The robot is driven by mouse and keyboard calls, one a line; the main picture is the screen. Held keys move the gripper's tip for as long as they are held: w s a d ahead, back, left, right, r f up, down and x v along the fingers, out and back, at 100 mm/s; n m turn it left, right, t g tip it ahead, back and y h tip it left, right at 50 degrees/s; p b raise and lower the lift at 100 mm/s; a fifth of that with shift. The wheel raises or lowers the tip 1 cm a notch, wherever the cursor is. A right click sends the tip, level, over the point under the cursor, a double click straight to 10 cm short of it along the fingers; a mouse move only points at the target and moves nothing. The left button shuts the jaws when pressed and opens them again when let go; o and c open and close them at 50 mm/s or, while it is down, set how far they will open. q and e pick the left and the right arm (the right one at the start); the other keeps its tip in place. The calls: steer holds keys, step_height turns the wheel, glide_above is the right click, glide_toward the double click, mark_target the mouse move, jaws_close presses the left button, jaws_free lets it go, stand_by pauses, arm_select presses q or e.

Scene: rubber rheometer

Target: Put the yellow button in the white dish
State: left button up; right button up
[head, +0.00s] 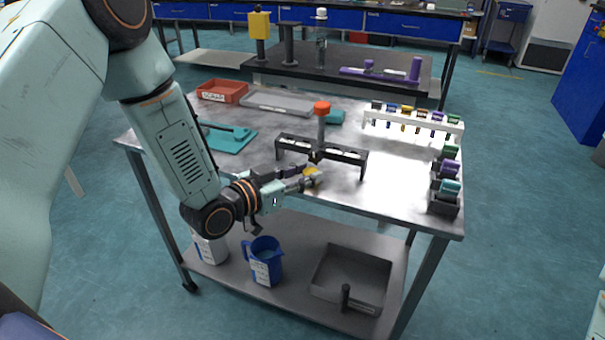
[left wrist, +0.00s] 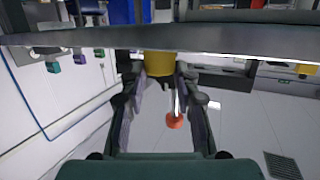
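The yellow button (head: 312,172) is at the tips of my left gripper (head: 309,176), close over the near part of the steel table. In the left wrist view, the yellow button (left wrist: 158,63) fills the gap between the two fingertips of my left gripper (left wrist: 160,72), which appear to touch it on both sides. I cannot tell whether its underside touches the tabletop. I cannot make out a separate white dish with certainty; pale patches show in the low black holder (head: 350,157) just behind the button. My right gripper is not in view.
An orange-topped post (head: 322,118) stands behind the holder. A white rack (head: 412,123) with coloured vials is at the right. A red tray (head: 222,91), a grey tray (head: 277,102) and a teal plate (head: 229,138) lie further back and left. Bare steel lies right of the holder.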

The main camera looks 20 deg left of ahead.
arm_select(q)
steer(key=o, duration=0.5)
steer(key=shift+f, duration=0.1)
steer(key=shift+c, duration=0.2)
steer(key=shift+a+r, duration=0.1)
steer(key=shift+r, duration=0.2)
steer(key=p+v, duration=0.5)
steer(key=v, duration=0.7)
steer(key=shift+p, duration=0.3)
steer(key=shift+d+f, duration=0.15)
steer(key=shift+d, duration=0.05)
